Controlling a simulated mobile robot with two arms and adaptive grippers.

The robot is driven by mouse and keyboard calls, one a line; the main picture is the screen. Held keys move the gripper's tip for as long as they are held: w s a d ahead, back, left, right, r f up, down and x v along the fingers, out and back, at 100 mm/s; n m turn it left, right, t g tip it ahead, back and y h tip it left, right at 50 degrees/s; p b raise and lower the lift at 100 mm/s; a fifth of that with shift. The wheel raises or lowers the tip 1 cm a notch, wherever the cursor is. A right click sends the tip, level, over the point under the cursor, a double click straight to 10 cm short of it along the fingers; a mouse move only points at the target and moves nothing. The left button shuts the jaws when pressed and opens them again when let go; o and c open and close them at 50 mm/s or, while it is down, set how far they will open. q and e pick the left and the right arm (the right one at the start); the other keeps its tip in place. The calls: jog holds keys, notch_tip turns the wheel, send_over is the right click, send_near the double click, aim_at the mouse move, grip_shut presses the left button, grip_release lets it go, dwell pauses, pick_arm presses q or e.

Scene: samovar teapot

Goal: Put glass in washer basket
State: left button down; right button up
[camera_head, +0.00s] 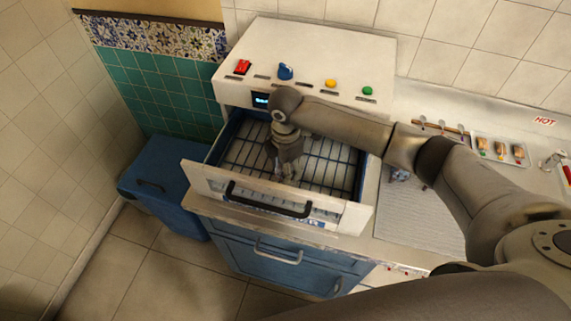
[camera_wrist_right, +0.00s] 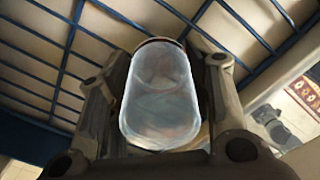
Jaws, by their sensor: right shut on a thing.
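The washer basket (camera_head: 334,169) is a blue wire rack inside the pulled-out washer drawer. My right gripper (camera_head: 284,172) reaches down into the drawer, over the front middle of the basket. In the right wrist view, the right gripper (camera_wrist_right: 160,105) is shut on a clear glass (camera_wrist_right: 160,90), with a finger on each side. Blue basket wires (camera_wrist_right: 72,38) show behind the glass. I cannot tell whether the glass touches the rack. In the head view the glass is small and mostly hidden by the gripper. My left gripper is not in view.
The white washer (camera_head: 310,60) has a red switch, a blue knob and yellow and green buttons. The drawer front has a black handle (camera_head: 268,200). A blue bin (camera_head: 165,190) stands left. A ribbed drain mat (camera_head: 420,215) lies on the counter to the right.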

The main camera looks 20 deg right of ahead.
jog(key=o, duration=1)
jog(key=shift+f, duration=0.1)
notch_tip(320, 180, up, 12)
jog(key=b, duration=0.2)
jog(key=shift+b, duration=0.3)
jog(key=shift+r, duration=0.2)
